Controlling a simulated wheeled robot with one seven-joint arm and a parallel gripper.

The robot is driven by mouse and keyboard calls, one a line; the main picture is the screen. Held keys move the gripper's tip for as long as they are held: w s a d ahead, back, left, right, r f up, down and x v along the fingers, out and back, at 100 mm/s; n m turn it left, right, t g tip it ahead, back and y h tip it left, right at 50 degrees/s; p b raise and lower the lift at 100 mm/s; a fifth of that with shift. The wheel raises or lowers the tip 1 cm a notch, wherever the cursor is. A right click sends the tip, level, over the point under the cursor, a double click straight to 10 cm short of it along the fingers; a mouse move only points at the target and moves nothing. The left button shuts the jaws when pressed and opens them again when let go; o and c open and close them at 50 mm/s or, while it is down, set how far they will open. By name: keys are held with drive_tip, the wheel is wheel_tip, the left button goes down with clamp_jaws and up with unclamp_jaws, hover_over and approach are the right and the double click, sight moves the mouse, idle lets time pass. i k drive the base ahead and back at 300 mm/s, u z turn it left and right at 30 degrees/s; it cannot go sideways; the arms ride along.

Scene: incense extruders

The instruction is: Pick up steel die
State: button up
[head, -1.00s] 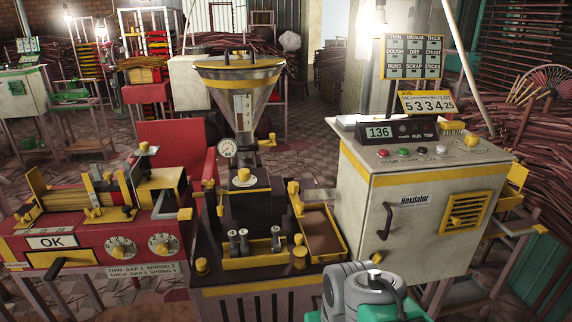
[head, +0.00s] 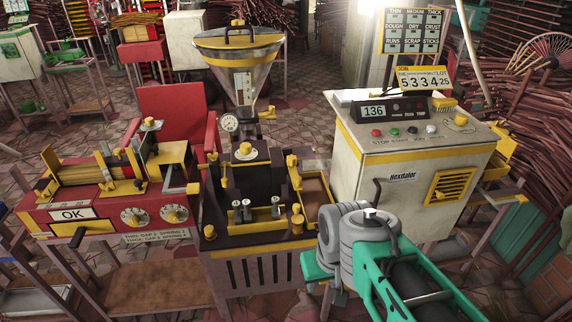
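Three small steel cylinders stand upright in the yellow-edged tray (head: 258,217) at the front of the dark extruder (head: 247,180). Two cylinders, one on the left (head: 237,210) and one beside it (head: 247,209), stand close together. The third cylinder (head: 276,207) stands apart to the right. They look like the dies, but they are too small to tell which is the steel die. My green and grey arm reaches in from the lower right, in front of the control cabinet. My gripper does not show, so its fingers cannot be seen.
A clear hopper (head: 238,65) rises above the extruder. A brown pan (head: 313,190) sits right of the tray. A red machine (head: 110,210) with rollers stands at left. The cream control cabinet (head: 405,170) stands at right. Yellow knobs (head: 297,222) stick up around the tray.

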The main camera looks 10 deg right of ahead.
sight(275, 213)
drive_tip(key=k, duration=0.45)
drive_tip(key=z, duration=1.7)
drive_tip(key=i, duration=0.9)
drive_tip(key=u, duration=2.9)
drive_tip(key=i, duration=0.85)
drive_tip(key=u, duration=1.1)
